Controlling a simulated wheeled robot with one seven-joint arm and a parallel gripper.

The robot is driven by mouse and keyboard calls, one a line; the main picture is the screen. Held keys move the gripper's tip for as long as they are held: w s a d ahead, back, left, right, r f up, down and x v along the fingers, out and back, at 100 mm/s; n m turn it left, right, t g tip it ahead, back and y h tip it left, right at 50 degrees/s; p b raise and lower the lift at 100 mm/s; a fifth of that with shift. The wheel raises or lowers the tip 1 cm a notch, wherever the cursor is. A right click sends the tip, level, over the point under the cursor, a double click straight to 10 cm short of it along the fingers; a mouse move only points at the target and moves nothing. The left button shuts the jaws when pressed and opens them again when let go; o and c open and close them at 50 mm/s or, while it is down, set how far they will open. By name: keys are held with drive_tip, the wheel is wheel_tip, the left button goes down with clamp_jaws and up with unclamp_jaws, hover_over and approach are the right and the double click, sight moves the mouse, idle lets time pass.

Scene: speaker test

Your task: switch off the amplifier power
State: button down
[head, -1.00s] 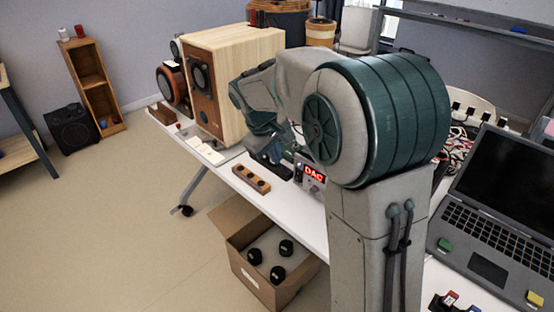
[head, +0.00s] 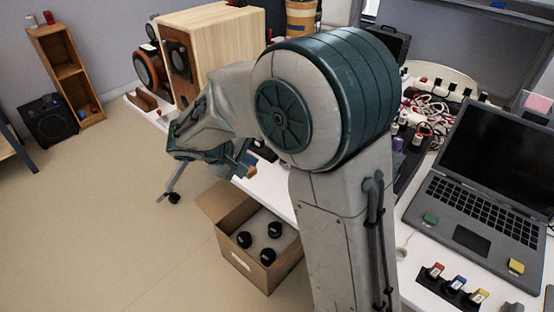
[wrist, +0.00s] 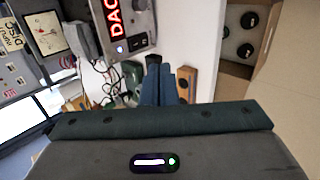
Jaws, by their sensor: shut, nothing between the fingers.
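A grey box with red DAC letters (wrist: 113,16) is at the top of the wrist view. Its front has a knob, a small switch (wrist: 137,43) and a lit blue-white spot. I cannot tell whether this is the amplifier. My arm hides the box in the head view. My gripper (wrist: 160,78) is shut and empty, its blue fingers below the box in the wrist picture, apart from its switch. In the head view my gripper (head: 243,160) is low at the table's front edge, partly hidden by my arm.
A wooden block (wrist: 187,80) lies beside the fingers. Cables (wrist: 95,80) are left of them. A wooden speaker (head: 220,50) stands on the table (head: 270,185); a laptop (head: 480,210) is at right. A cardboard box (head: 235,255) with black-capped things sits on the floor.

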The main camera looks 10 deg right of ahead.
drive_tip(key=shift+s+a+f+t, duration=0.1)
drive_tip(key=shift+a+t, duration=0.25)
drive_tip(key=shift+t, duration=0.05)
drive_tip(key=x, duration=0.9)
drive_tip(key=shift+d+f, duration=0.2)
drive_tip(key=w+d, duration=0.2)
drive_tip(key=shift+w+d+f, duration=0.1)
drive_tip(key=shift+d+f, duration=0.25)
drive_tip(key=shift+d, duration=0.05)
drive_tip(key=shift+w+d, duration=0.3)
drive_tip(key=shift+d, duration=0.05)
drive_tip(key=shift+f, duration=0.15)
